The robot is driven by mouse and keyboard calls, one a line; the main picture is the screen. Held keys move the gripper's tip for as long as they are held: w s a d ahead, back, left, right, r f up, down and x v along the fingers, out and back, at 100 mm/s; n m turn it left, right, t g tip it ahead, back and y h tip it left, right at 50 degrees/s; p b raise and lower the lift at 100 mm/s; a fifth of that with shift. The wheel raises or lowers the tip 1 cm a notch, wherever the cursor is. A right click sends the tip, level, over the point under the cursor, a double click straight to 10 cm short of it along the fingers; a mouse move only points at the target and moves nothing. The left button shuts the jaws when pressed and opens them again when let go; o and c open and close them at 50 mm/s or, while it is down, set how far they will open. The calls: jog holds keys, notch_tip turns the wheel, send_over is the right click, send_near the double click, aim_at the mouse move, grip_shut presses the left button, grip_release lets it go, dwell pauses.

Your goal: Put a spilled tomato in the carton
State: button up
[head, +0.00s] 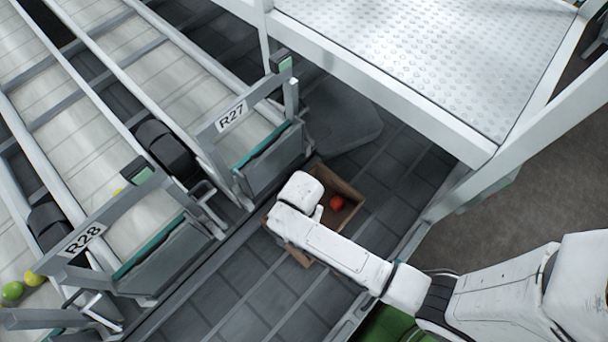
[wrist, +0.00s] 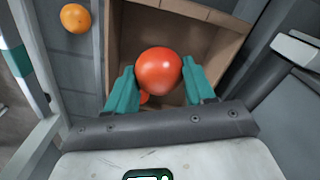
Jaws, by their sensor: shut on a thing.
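My gripper (wrist: 158,66) is shut on a round red tomato (wrist: 158,74) in the wrist view, with a teal finger on each side of it. The held tomato is over the open brown cardboard carton (wrist: 215,14). Another red tomato (wrist: 143,98) shows partly below it, inside the carton. In the head view the carton (head: 345,187) stands on the dark floor, partly covered by my arm, and a red tomato (head: 337,202) shows within its outline. My fingers are hidden there, and I cannot tell which tomato that is.
An orange tomato (wrist: 75,18) lies outside the carton, at the left of the wrist view. Conveyor lanes with signs R27 (head: 232,115) and R28 (head: 83,239) end left of the carton. A white-framed platform (head: 400,60) stands at upper right. Green and yellow tomatoes (head: 13,290) lie at far left.

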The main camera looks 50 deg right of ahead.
jog(key=shift+f+b, duration=2.2)
jog(key=shift+b, duration=0.15)
jog(key=shift+f+b, duration=2.3)
jog(key=shift+f, duration=1.5)
jog(key=shift+f+b, duration=0.3)
jog(key=shift+f, duration=0.25)
jog(key=o, duration=0.8)
jog(key=shift+c, duration=0.4)
jog(key=shift+c, duration=1.1)
